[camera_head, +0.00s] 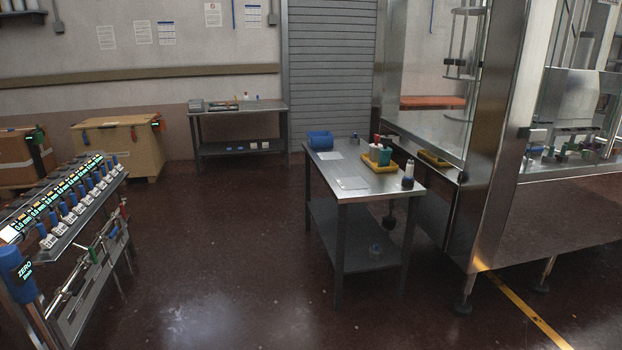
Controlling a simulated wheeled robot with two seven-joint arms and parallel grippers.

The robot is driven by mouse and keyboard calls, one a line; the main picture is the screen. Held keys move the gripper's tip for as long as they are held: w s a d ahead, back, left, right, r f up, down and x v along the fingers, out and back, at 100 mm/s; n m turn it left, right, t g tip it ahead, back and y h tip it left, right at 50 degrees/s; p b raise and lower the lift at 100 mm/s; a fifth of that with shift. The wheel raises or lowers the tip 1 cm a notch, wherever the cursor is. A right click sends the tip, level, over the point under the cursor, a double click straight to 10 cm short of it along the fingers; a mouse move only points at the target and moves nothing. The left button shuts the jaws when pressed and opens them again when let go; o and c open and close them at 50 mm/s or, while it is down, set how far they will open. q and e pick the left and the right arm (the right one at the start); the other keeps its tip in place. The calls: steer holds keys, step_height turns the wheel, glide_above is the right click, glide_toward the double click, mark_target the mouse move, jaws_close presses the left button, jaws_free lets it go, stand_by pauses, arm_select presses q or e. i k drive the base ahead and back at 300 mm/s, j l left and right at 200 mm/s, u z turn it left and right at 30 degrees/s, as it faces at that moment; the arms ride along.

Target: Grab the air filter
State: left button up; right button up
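I cannot make out an air filter for certain at this distance. A steel table (365,201) stands right of centre. On it are a blue bin (320,140), flat pale sheets, a yellow tray (371,164) with small red, white and green containers, and a dark bottle with a white top (408,175). Neither of my grippers shows in the head view.
A rack of digital gauges (68,205) stands close on the left. A large steel machine (497,150) fills the right. Wooden crates (118,145) and another steel table (238,108) stand along the back wall. The dark floor (220,260) between rack and near table is clear.

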mark_target(384, 156)
steer(key=i+l+z, duration=0.2)
steer(key=i+z, duration=0.25)
steer(key=i, duration=0.2)
steer(key=i+z, duration=0.45)
steer(key=i, duration=0.2)
steer(key=i+j+z, duration=0.2)
steer(key=i+z, duration=0.3)
steer(key=i, duration=0.15)
